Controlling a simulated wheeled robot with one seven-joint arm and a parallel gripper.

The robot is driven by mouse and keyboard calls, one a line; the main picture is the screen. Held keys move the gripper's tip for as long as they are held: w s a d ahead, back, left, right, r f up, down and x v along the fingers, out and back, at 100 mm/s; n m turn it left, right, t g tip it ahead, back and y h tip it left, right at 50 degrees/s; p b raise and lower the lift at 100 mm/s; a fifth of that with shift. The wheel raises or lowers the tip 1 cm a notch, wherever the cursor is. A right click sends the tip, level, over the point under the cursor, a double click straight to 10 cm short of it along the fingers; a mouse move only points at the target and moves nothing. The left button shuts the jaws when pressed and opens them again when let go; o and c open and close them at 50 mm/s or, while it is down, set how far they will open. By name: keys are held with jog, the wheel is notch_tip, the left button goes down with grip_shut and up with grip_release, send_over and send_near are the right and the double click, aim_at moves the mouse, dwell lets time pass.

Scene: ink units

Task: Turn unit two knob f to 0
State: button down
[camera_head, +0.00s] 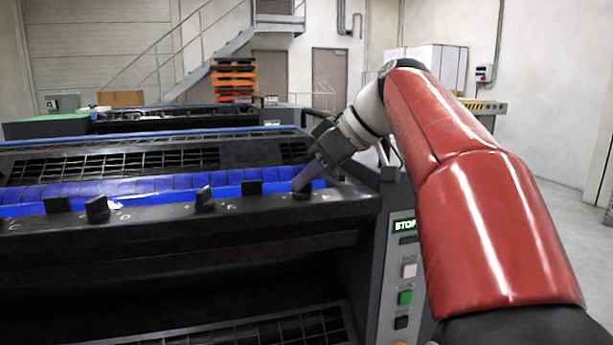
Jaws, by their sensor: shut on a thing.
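A row of black knobs runs along the front ledge (150,216) of the nearest ink unit. My gripper (306,183) reaches down from the upper right and is shut on the rightmost knob (302,195). The fingers cover most of that knob, so its pointer angle cannot be told. Small white letters stand beside the knobs but are too blurred to read surely, so I cannot confirm which is knob f. The other knobs to the left, such as the one near the middle (204,199), stand free and are turned at differing angles.
A blue roller (140,190) lies just behind the knobs. A panel with a STOP sign (405,225) and coloured buttons stands at the unit's right end, below my arm. Another unit (190,118) stands behind. Stairs and stacked pallets (233,78) are at the back.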

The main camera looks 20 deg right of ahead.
jog(key=n+g, duration=0.1)
jog(key=n+g+y, duration=0.1)
jog(key=n, duration=0.1)
jog(key=n+g, duration=0.1)
jog(key=n, duration=0.1)
jog(key=shift+w+d+g+y, duration=0.15)
jog(key=shift+w+g+y, duration=0.15)
jog(key=shift+y, duration=0.1)
jog(key=shift+s, duration=0.1)
jog(key=shift+f, duration=0.1)
jog(key=c, duration=1.5)
grip_release()
